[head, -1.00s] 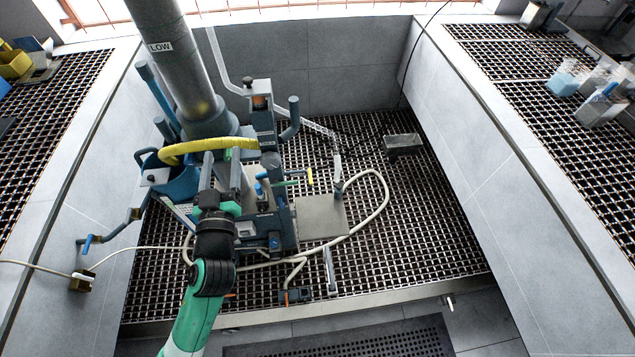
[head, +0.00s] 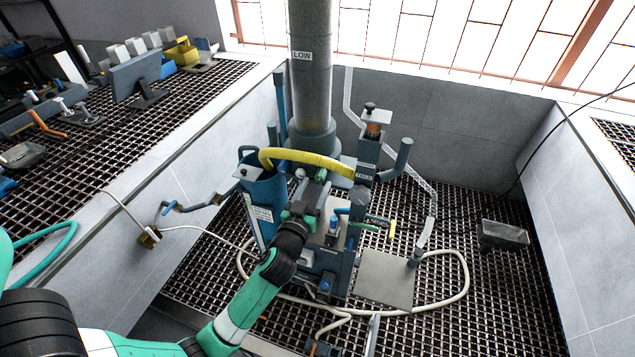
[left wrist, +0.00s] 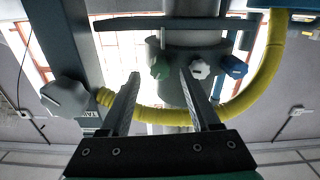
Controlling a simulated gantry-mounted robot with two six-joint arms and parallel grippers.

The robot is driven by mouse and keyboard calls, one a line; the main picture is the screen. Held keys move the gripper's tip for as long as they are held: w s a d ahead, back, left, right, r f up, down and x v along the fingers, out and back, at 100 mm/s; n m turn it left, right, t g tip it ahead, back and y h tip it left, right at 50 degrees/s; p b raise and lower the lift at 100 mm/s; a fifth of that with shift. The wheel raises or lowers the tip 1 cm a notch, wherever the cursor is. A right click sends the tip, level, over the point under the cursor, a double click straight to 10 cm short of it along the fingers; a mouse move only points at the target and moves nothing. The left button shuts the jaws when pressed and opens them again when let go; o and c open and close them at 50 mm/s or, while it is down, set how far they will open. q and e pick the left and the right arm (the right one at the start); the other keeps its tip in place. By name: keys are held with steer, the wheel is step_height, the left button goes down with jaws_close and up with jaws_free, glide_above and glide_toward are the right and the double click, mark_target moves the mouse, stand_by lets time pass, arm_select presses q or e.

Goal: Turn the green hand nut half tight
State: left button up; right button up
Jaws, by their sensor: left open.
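The green hand nut (left wrist: 159,68) shows in the left wrist view, on a grey round body. It appears between and just beyond the tips of my left gripper (left wrist: 159,80), which is open with nothing held. I cannot tell how far the tips are from the nut. A white hand nut (left wrist: 200,69) and a blue hand nut (left wrist: 235,66) sit to its right. In the head view my left gripper (head: 312,192) is at the flotation machine, below the yellow hose (head: 308,158). My right gripper is not in view.
A grey knob (left wrist: 65,97) stands left of the fingers in the left wrist view. The thick column (head: 313,75) marked LOW rises behind the machine. A blue container (head: 262,190) stands left of the gripper, and a grey plate (head: 384,279) lies to the right.

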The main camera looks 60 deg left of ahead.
arm_select(q)
steer(key=shift+x, duration=1.15)
steer(key=shift+d, duration=0.1)
jaws_close()
